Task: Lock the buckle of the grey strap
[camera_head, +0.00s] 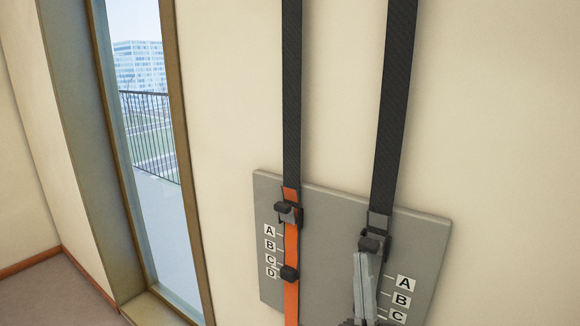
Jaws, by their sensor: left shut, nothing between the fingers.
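The grey strap (378,221) hangs below a black strap at the right of the grey board. Its dark buckle (375,243) sits near the board's upper right part. I cannot tell whether the buckle's lever is open or locked. My left gripper (361,256) comes up from the bottom edge, its pale grey fingers shut and empty. Its fingertips are just below the buckle in the picture; I cannot tell whether they touch it. The fingers hide most of the strap below the buckle. My right gripper is not in view.
The grey board (330,215) carries letter labels beside both straps. A tall window (150,130) is at the left; the wall between is bare.

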